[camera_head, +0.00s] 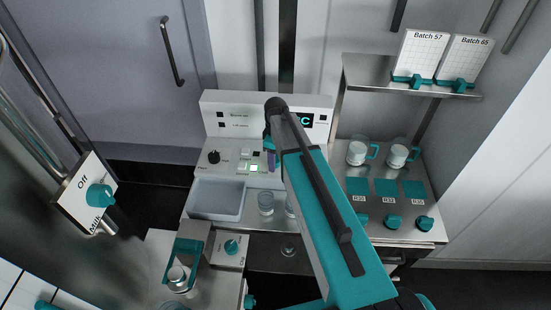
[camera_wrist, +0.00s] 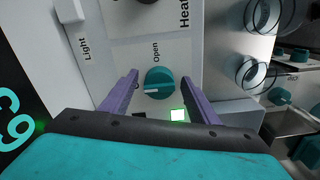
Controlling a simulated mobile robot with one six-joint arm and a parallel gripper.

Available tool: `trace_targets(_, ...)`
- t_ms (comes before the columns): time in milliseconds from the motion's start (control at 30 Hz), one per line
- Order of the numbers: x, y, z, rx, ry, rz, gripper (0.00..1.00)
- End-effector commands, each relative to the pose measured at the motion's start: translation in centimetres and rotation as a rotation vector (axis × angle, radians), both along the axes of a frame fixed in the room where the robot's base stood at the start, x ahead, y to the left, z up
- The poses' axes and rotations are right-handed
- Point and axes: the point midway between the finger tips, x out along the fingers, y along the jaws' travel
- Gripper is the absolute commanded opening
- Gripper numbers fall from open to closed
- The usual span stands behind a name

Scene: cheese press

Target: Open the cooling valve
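In the wrist view a round teal knob (camera_wrist: 159,82) with a white pointer line sits on a white panel (camera_wrist: 185,55), beside the word "Open". The pointer lies roughly sideways in the picture, toward the left. My gripper (camera_wrist: 160,75) is open, with one purple finger on each side of the knob. A gap shows between the knob and both fingers. Whether the knob carries a "cooling" label cannot be read. In the head view my arm hides the knob, and only a little purple of my gripper (camera_head: 271,160) shows in front of the control panel (camera_head: 235,106).
A lit green button (camera_wrist: 178,115) is close to the right finger. A dark knob (camera_head: 213,157) and grey basin (camera_head: 216,199) are at the panel's left. Glass jars (camera_wrist: 252,72) stand nearby. A "Milk" valve (camera_head: 99,195) is far left; a shelf (camera_head: 370,72) is upper right.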

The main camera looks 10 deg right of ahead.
Motion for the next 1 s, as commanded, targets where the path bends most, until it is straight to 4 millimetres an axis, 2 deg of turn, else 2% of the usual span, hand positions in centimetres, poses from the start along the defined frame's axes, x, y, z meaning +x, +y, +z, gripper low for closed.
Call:
trace_targets(33, 0.01, -0.01, 0.01, 0.000, 0.000, 0.000, 0.48)
trace_targets(233, -0.01, -0.01, 0.03, 0.000, 0.000, 0.000, 0.14)
trace_targets(667, -0.02, -0.01, -0.03, 0.000, 0.000, -0.054, 0.14)
trace_targets(1000, -0.08, 0.03, -0.09, -0.001, -0.001, -0.255, 0.14)
